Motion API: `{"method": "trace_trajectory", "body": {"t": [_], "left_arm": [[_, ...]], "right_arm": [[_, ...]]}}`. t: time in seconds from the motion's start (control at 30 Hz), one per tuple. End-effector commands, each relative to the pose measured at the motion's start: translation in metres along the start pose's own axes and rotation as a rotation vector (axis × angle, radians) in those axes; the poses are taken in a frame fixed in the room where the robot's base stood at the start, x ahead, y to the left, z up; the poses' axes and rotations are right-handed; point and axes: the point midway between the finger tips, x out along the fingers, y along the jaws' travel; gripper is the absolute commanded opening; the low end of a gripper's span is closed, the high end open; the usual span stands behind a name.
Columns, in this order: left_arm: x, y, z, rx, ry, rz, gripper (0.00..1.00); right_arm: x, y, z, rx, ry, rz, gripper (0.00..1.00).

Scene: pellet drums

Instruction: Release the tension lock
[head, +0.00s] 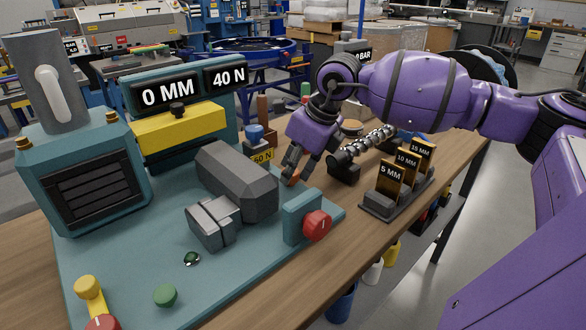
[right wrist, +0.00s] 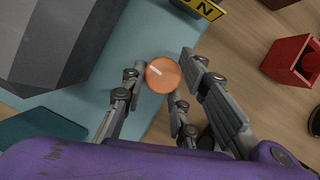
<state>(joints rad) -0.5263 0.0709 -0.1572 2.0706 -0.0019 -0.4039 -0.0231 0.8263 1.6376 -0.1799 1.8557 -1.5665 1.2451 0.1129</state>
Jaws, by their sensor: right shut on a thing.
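An orange round knob (right wrist: 163,74) with a white mark on top stands at the edge of the teal machine base in the right wrist view. I take it for the tension lock. In the head view only a bit of this orange knob (head: 294,177) shows beside my fingers. My right gripper (head: 290,172) points down there, behind the grey block of the machine. In the right wrist view my right gripper (right wrist: 165,80) has its fingers on either side of the knob, shut on it. My left gripper is not in view.
A red knob (head: 317,224) on a teal block stands nearer. The displays (head: 195,87) read 0 MM and 40 N. A blue-topped piece labelled 50 N (head: 257,148) stands behind my gripper. A rack (head: 380,208) of 5, 10 and 15 MM gauges stands on the right.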

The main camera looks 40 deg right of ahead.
Motion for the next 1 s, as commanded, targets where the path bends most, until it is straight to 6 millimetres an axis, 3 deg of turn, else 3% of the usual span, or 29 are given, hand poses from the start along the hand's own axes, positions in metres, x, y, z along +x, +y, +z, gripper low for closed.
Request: {"method": "trace_trajectory", "body": {"t": [0.3, 0.83, 0.87, 0.93, 1.0], "left_arm": [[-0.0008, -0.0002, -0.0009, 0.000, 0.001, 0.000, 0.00], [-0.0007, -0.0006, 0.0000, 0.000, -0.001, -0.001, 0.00], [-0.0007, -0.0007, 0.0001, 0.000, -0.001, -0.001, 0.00], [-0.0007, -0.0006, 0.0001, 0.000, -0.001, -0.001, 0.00], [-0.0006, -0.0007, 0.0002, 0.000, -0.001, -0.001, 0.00]], "right_arm": [[0.0009, 0.0045, 0.0002, -0.113, -0.004, 0.059, 0.01], [0.0022, 0.0055, -0.0016, -0.136, 0.000, 0.070, 0.01], [0.0023, 0.0055, -0.0017, -0.136, 0.001, 0.070, 0.29], [0.0024, 0.0054, -0.0018, -0.135, 0.001, 0.071, 0.38], [0.0024, 0.0049, -0.0018, -0.134, 0.001, 0.070, 0.41]]}}
